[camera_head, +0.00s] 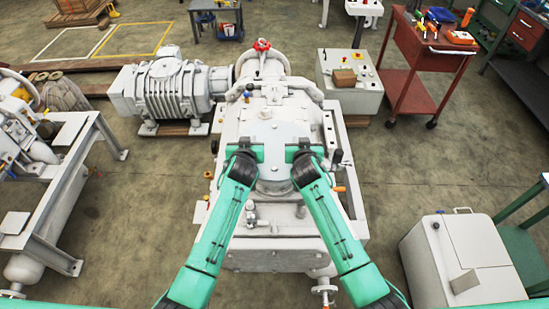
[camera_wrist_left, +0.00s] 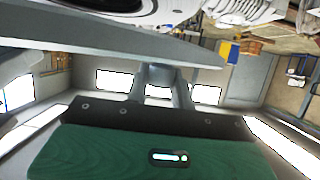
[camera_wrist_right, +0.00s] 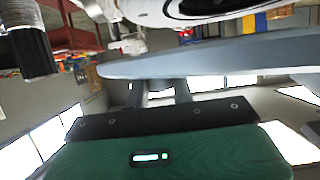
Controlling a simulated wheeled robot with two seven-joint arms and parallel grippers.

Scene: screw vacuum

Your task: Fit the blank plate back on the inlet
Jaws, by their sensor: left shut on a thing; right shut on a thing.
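The blank plate (camera_head: 275,152) is a light grey disc between my two grippers in the head view. My left gripper (camera_head: 260,151) is shut on its left edge and my right gripper (camera_head: 290,151) on its right edge. The plate shows nearly edge-on in the left wrist view (camera_wrist_left: 130,45) and the right wrist view (camera_wrist_right: 210,58). The inlet, a pale ring with a dark opening, shows at the top of the left wrist view (camera_wrist_left: 110,12) and right wrist view (camera_wrist_right: 200,12). A gap separates plate and inlet in both. The plate hides the inlet from the head view.
The grey vacuum pump (camera_head: 275,250) fills the centre. A ribbed blower (camera_head: 165,90) stands at its left, with a red valve (camera_head: 261,45) behind. A control box (camera_head: 350,95) and red trolley (camera_head: 410,75) stand at back right. A white cabinet (camera_head: 455,245) stands at front right.

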